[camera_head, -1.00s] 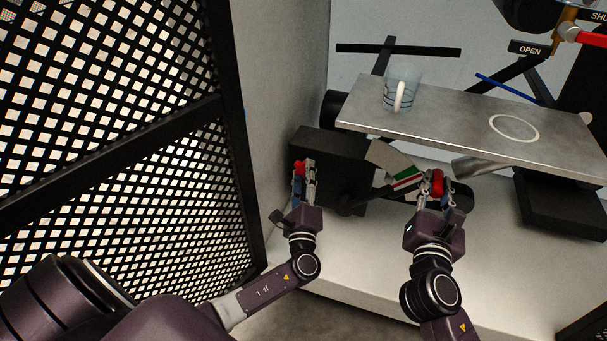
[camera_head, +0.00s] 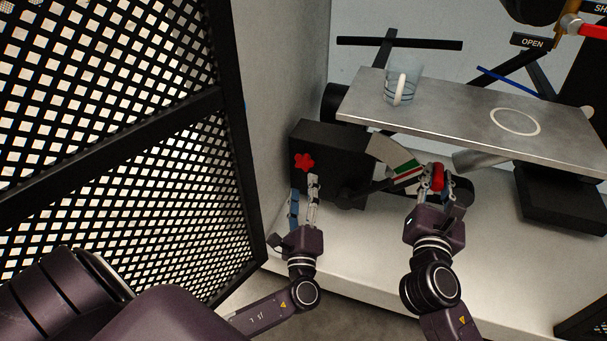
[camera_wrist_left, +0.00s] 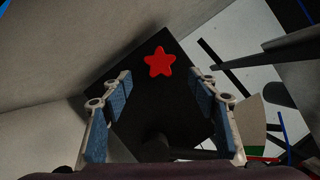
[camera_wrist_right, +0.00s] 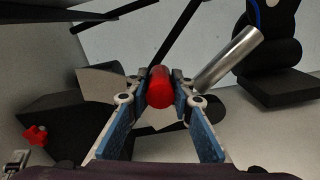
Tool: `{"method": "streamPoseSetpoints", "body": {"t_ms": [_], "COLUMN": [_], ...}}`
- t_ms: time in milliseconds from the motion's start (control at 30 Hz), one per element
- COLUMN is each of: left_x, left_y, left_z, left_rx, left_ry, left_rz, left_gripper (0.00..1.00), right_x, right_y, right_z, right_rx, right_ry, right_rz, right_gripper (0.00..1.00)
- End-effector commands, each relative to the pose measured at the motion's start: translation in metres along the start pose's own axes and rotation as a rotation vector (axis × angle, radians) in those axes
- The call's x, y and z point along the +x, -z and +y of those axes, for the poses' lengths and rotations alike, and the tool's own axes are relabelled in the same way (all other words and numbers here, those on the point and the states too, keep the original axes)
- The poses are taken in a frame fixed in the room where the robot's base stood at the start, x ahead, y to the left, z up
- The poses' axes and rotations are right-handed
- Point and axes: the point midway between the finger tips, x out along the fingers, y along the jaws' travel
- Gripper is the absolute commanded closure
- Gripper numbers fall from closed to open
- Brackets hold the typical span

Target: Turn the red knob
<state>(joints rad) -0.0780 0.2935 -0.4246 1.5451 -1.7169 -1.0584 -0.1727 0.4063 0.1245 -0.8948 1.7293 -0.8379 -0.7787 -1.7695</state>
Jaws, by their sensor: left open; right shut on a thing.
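The red knob (camera_head: 305,162) is star-shaped and sits on the face of a black box (camera_head: 345,165). In the left wrist view the knob (camera_wrist_left: 160,62) is ahead of the fingers, near the top middle. My left gripper (camera_head: 304,186) is open and empty, just below the knob and apart from it. My right gripper (camera_head: 437,178) is shut on a red handle (camera_wrist_right: 160,88), seen between its blue pads in the right wrist view. The knob (camera_wrist_right: 36,135) also shows at the left edge of that view.
A metal shelf (camera_head: 455,110) above the grippers holds a clear cup (camera_head: 403,84) and has a white ring mark (camera_head: 515,122). A black mesh panel (camera_head: 110,130) stands at left. A dial with a green and red band (camera_head: 407,172) lies between the grippers.

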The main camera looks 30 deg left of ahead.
Motion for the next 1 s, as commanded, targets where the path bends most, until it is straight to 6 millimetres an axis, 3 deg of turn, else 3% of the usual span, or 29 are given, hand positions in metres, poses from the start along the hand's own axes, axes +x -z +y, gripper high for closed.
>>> {"method": "streamPoseSetpoints", "body": {"t_ms": [100, 233, 600, 633, 867, 1000], "left_x": [-0.023, -0.038, -0.045, -0.045, -0.045, -0.045], "left_y": [0.000, 0.000, -0.001, -0.001, -0.001, -0.001], "left_z": [0.001, 0.000, 0.000, 0.000, 0.000, 0.000], "left_rx": [0.000, 0.000, 0.000, 0.000, 0.000, 0.000], "left_ry": [-0.002, 0.000, 0.000, 0.000, 0.001, 0.001], "left_rz": [0.001, 0.000, -0.002, -0.002, -0.002, -0.002], "left_gripper": [0.45, 0.45, 0.45, 0.45, 0.45, 0.45], "right_x": [-0.001, -0.001, -0.001, -0.001, -0.001, 0.000], "right_y": [0.006, 0.006, 0.006, 0.006, 0.004, 0.002], "right_z": [-0.003, -0.003, -0.003, -0.003, -0.002, -0.001], "right_rx": [-0.005, -0.005, -0.005, -0.005, -0.002, -0.001], "right_ry": [0.006, 0.006, 0.006, 0.006, 0.004, 0.002], "right_rz": [0.010, 0.010, 0.010, 0.010, 0.006, 0.004], "right_gripper": [1.00, 1.00, 1.00, 0.76, 0.51, 0.49]}}
